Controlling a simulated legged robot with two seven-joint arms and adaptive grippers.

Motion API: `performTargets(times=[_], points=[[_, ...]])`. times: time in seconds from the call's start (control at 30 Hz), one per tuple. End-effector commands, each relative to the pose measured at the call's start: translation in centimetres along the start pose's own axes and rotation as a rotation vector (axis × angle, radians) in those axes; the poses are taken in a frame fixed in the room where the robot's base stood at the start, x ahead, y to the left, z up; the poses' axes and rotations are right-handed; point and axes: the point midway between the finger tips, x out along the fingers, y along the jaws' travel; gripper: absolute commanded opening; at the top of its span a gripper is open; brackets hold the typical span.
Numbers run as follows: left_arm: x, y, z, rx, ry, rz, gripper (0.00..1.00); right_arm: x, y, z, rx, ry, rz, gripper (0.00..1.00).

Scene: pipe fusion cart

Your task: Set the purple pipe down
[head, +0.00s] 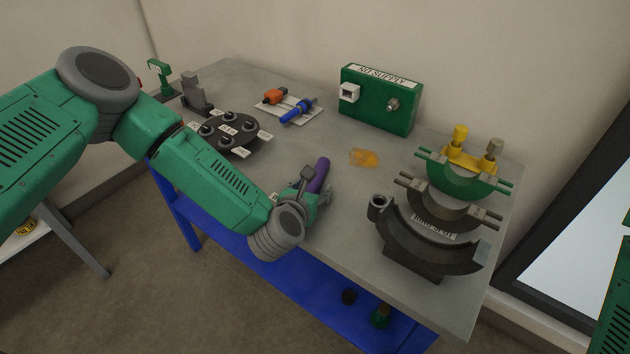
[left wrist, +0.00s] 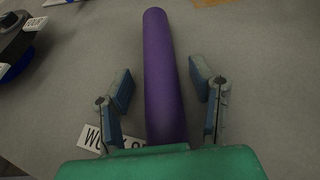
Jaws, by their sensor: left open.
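The purple pipe (head: 319,175) shows in the head view at the middle of the grey table, partly hidden by my left gripper (head: 312,195). In the left wrist view the purple pipe (left wrist: 163,75) runs lengthwise between the two fingers of my left gripper (left wrist: 163,90). The fingers are spread, with a gap to the pipe on each side. The pipe appears to lie on the tabletop; its near end is hidden behind my gripper. My right gripper is not in view.
The grey table (head: 345,215) holds a black round fixture (head: 228,131) at left and a green box (head: 380,100) at the back. Dark and green curved clamps (head: 430,235) stand at right. An orange patch (head: 363,157) lies behind the pipe. A white label (left wrist: 95,138) lies beside the left finger.

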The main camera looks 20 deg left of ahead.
Motion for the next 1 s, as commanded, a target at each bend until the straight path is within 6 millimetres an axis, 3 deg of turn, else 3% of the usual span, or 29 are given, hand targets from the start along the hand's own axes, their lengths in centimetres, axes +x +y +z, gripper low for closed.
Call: performTargets(times=[0.17,0.33,0.67,0.83,1.0], points=[[0.0,0.0,-0.1,0.000,0.001,0.000,0.50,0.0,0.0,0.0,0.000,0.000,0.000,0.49],[0.0,0.0,-0.1,0.000,0.001,0.000,0.00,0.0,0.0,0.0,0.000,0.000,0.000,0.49],[-0.1,0.0,0.1,0.000,0.001,-0.001,0.00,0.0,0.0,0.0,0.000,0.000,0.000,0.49],[-0.9,0.0,2.3,-0.002,-0.001,-0.001,0.00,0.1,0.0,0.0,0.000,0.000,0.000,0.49],[-2.3,0.0,5.7,-0.002,-0.003,-0.001,0.00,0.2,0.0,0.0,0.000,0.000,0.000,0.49]])
